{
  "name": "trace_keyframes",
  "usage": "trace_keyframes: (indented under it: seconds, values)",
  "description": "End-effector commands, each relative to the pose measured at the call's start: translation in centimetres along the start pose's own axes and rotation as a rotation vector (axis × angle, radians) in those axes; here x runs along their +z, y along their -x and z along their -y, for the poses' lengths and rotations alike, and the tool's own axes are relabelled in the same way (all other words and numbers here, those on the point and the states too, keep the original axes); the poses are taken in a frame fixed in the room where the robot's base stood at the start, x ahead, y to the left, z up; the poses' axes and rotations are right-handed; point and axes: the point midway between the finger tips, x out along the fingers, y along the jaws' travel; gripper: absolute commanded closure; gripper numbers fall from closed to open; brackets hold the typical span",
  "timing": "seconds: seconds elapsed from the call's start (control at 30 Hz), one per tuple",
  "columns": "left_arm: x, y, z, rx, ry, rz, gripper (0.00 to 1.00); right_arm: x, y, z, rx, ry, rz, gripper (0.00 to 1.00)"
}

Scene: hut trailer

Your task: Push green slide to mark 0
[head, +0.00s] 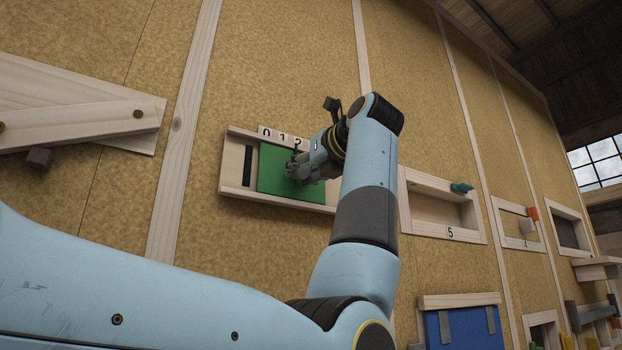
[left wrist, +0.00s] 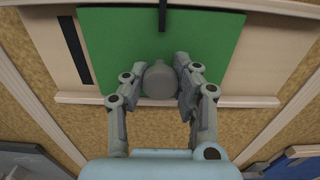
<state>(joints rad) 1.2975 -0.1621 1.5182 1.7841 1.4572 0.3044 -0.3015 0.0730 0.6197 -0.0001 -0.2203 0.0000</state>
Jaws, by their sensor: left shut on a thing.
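The green slide (head: 272,172) is a flat panel in a pale wooden frame (head: 230,158) on the wall. A strip above it carries the marks 0, 1 and 2 (head: 282,135); any further marks are hidden behind my gripper. A thin black pointer (left wrist: 162,14) on the slide's upper edge appears near mark 2 in the head view. My left gripper (head: 293,172) is at the slide's front. In the left wrist view its fingers (left wrist: 160,84) are on both sides of the slide's grey knob (left wrist: 159,76), shut on it. My right gripper is not in view.
A black slot (head: 248,165) shows in the frame left of the slide, with bare wood around it. A wooden bar (head: 75,118) is on the wall at left. A recessed box marked 5 (head: 450,232) and a blue panel (head: 462,325) are to the right.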

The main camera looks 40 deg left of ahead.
Motion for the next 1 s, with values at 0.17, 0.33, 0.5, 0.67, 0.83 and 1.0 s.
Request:
trace_keyframes:
  seconds: [0.17, 0.33, 0.5, 0.67, 0.83, 1.0]
  values:
    - [-0.5, 0.0, -4.3, 0.004, 0.006, 0.001, 1.00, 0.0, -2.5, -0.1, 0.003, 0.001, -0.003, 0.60]
    - [-0.3, 0.0, -6.1, 0.003, 0.002, 0.001, 1.00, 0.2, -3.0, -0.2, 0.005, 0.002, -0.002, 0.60]
    - [-0.2, 0.0, -6.2, 0.003, 0.000, -0.001, 1.00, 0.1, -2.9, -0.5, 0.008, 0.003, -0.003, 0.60]
    - [-0.2, 0.0, -6.2, 0.004, 0.000, -0.002, 0.67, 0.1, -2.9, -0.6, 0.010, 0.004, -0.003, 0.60]
    - [-0.2, 0.0, -6.2, 0.003, 0.000, 0.000, 0.45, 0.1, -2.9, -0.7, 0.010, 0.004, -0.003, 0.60]
    - [-0.1, 0.0, -6.2, 0.002, 0.001, 0.001, 0.45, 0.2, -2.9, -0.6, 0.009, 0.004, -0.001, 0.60]
